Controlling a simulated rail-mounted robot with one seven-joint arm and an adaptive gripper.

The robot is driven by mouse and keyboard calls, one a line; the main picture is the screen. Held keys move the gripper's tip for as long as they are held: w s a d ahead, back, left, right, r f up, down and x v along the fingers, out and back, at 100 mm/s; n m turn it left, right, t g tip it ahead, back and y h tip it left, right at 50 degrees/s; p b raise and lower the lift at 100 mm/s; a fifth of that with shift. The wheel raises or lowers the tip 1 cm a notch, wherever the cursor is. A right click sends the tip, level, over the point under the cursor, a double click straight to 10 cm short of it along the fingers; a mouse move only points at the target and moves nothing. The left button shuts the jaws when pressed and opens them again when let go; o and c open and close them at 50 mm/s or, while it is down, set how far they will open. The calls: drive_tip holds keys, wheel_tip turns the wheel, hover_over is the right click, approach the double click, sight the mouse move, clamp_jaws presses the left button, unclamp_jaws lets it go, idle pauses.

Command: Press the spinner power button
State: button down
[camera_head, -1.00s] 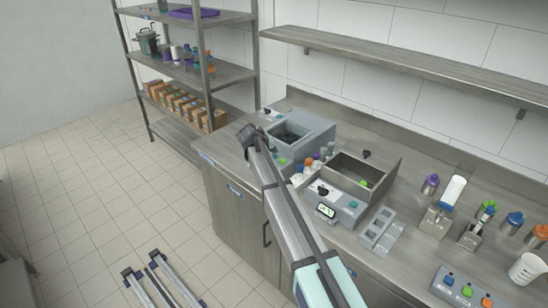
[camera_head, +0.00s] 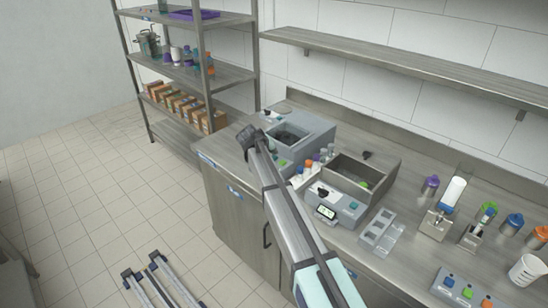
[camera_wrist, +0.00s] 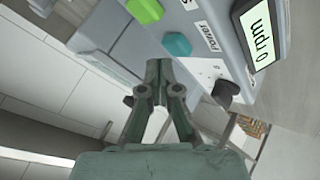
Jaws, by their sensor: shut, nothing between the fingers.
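The spinner (camera_head: 312,128) is the grey box with an open well at the back left of the counter. In the wrist view its panel shows a teal button (camera_wrist: 176,45) beside the "Power" label, a green button (camera_wrist: 145,10), a display (camera_wrist: 262,32) reading "0 rpm" and a black knob (camera_wrist: 226,92). My gripper (camera_wrist: 158,66) is shut and empty. Its fingertips lie just below and left of the teal button in the wrist view; I cannot tell whether they touch it. In the head view my arm's dark end is at the spinner's left front, and the fingertips cannot be made out.
A wall shelf (camera_head: 400,62) runs above the counter.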

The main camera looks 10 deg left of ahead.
drive_tip(key=shift+f, duration=0.15)
drive_tip(key=shift+f+b, duration=0.3)
drive_tip(key=shift+b, duration=0.2)
drive_tip(key=shift+f, duration=0.2)
idle(0.6)
drive_tip(key=shift+r, duration=0.65)
drive_tip(key=shift+r+p, duration=0.6)
drive_tip(key=shift+r, duration=2.4)
